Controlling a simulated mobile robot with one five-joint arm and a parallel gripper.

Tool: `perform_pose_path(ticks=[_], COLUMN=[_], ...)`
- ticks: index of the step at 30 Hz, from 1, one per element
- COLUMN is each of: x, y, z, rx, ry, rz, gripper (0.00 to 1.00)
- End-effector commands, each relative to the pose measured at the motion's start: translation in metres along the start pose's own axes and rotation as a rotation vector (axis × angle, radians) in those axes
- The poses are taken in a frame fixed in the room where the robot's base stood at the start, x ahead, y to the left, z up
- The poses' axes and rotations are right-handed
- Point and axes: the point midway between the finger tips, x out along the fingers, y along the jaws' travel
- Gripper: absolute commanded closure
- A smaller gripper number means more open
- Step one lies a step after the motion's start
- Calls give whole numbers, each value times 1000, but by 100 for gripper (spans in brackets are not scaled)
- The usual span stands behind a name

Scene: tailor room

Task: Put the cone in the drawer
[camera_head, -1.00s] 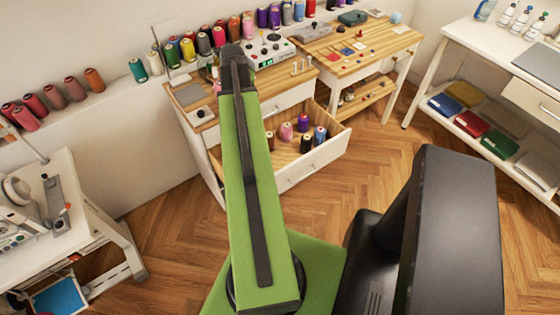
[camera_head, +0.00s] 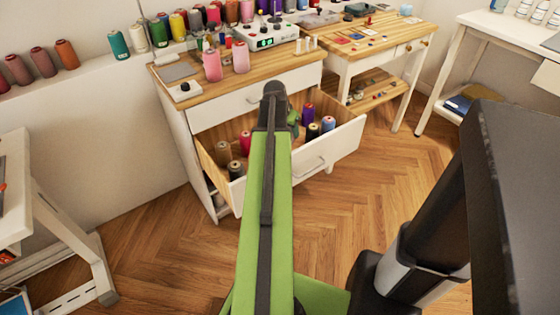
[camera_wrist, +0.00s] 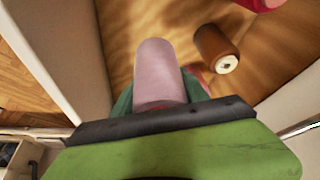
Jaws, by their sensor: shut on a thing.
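The pink cone (camera_wrist: 158,70) is between the green fingers of my gripper (camera_wrist: 158,92) in the wrist view, with the gripper shut on it. In the head view my arm hides this cone, and a bit of green gripper (camera_head: 293,119) shows over the open drawer (camera_head: 338,152). In the wrist view the drawer's wooden floor (camera_wrist: 135,20) lies beyond the cone. I cannot tell whether the cone touches it.
Several thread cones stand in the drawer, including a red one (camera_head: 245,143) and a blue one (camera_head: 328,124). A brown cone (camera_wrist: 214,45) is close to the held one. Two pink cones (camera_head: 212,66) stand on the cabinet top (camera_head: 200,88).

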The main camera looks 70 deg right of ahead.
Motion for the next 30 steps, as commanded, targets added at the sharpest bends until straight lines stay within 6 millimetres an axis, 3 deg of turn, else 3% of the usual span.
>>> perform_pose_path(ticks=[4, 12, 17, 25, 30], x=[11, 59, 58, 94, 90], y=[0, -1, -1, -2, -2], z=[5, 25, 25, 40, 38], rx=[-1, -2, -3, -4, -4], ry=[0, 1, 1, 1, 1], rz=[-1, -2, -3, -4, -4], gripper=[100, 100, 100, 100, 100])
